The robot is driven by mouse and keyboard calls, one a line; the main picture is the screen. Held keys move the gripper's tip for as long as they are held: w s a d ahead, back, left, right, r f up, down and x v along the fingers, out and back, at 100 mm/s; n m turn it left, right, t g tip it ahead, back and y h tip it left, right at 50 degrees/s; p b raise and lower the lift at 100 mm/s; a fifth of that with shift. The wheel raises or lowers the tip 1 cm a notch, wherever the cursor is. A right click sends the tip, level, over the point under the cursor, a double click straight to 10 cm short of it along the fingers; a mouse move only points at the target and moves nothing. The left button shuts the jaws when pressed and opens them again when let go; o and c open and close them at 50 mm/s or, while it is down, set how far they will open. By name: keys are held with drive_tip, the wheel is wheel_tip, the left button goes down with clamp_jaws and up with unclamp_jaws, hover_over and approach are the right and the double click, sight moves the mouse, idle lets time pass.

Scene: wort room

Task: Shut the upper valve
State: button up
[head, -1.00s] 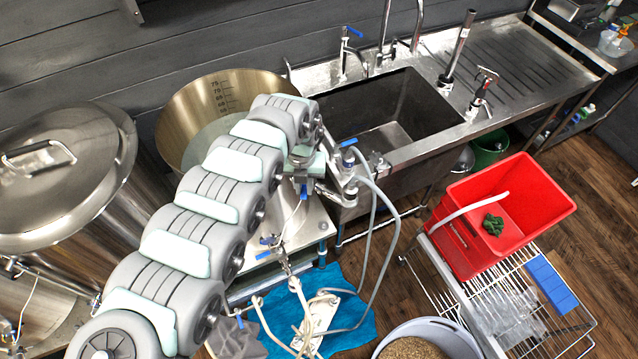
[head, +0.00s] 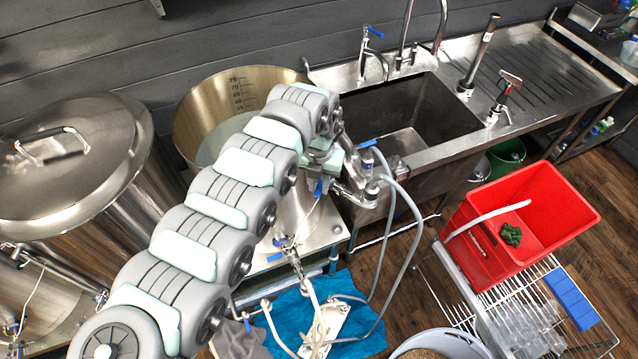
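The upper valve, with a blue handle (head: 367,143), is on metal fittings at the right side of the steel pot (head: 195,108), in front of the sink. Its handle sticks out roughly sideways in the head view. My gripper (head: 345,160) is at the end of my grey arm, close to the left of this valve. The arm covers much of it, so I cannot tell whether it touches the handle or how far its fingers are apart. Lower blue handles show at the pot's side (head: 319,187) and farther down (head: 275,257).
Grey hoses (head: 412,215) hang right of the valve. The sink (head: 440,105) lies behind it. A red bin (head: 560,200) stands on a wire cart at right. A pump (head: 325,325) sits on a blue cloth (head: 350,345) below. A lidded steel vessel (head: 70,175) stands left.

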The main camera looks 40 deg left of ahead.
sight(319, 189)
drive_tip(key=o, duration=0.3)
wheel_tip(319, 189, up, 11)
drive_tip(key=shift+f+b, duration=0.1)
drive_tip(key=shift+b, duration=0.9)
drive_tip(key=shift+c, duration=0.3)
